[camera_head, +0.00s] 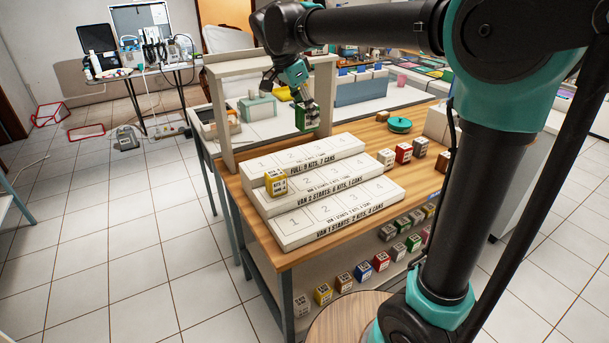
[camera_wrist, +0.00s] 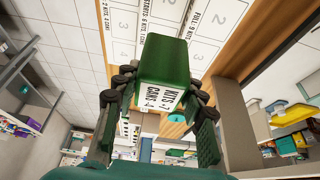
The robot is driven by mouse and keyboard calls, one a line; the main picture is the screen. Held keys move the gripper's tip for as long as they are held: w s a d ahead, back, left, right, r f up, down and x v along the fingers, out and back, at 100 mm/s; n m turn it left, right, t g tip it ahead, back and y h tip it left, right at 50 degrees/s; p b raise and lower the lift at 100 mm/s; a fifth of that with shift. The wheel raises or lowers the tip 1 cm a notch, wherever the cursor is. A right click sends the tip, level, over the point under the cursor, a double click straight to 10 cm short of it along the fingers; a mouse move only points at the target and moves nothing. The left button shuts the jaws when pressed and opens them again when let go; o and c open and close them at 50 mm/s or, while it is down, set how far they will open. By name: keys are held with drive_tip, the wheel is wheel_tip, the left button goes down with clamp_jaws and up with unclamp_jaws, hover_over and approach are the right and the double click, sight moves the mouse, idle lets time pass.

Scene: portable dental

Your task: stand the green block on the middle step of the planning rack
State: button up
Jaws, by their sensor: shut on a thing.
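My gripper (camera_head: 300,94) is shut on the green block (camera_head: 307,117) and holds it in the air above the back of the planning rack. In the wrist view the green block (camera_wrist: 165,60) sits between the two dark fingers, its white label reading KITS and CANS. The white planning rack has three steps with numbered places. The middle step (camera_head: 335,180) carries a yellow block (camera_head: 276,182) at its left end, over the first place; places 2, 3 and 4 look bare. The top step (camera_head: 305,153) and the lowest step (camera_head: 335,215) are empty.
Several blocks, including a red one (camera_head: 403,152), stand on the wooden table right of the rack, near a teal round lid (camera_head: 399,125). A beige frame (camera_head: 222,115) rises behind the rack's left end. More blocks line a lower shelf (camera_head: 345,283).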

wheel_tip(320, 180, down, 18)
drive_tip(key=shift+f, duration=0.15)
idle(0.3)
drive_tip(key=shift+f, duration=0.1)
drive_tip(key=o, duration=0.9)
drive_tip(key=v, duration=1.2)
drive_tip(key=s+d+f+n+y, duration=0.1)
drive_tip(key=s+d+f+n, duration=0.1)
drive_tip(key=d+f, duration=0.45)
drive_tip(key=s+d+f+n+y, duration=0.1)
drive_tip(key=s+d+f+n, duration=0.15)
drive_tip(key=d, duration=0.65)
drive_tip(key=s+d+f+n+t+y, duration=0.1)
drive_tip(key=s+d+f+n, duration=0.5)
drive_tip(key=s+d+f, duration=0.5)
drive_tip(key=shift+s+d+f+n+t+y, duration=0.2)
drive_tip(key=shift+s+d+n+t+y, duration=0.15)
drive_tip(key=shift+s+d, duration=0.2)
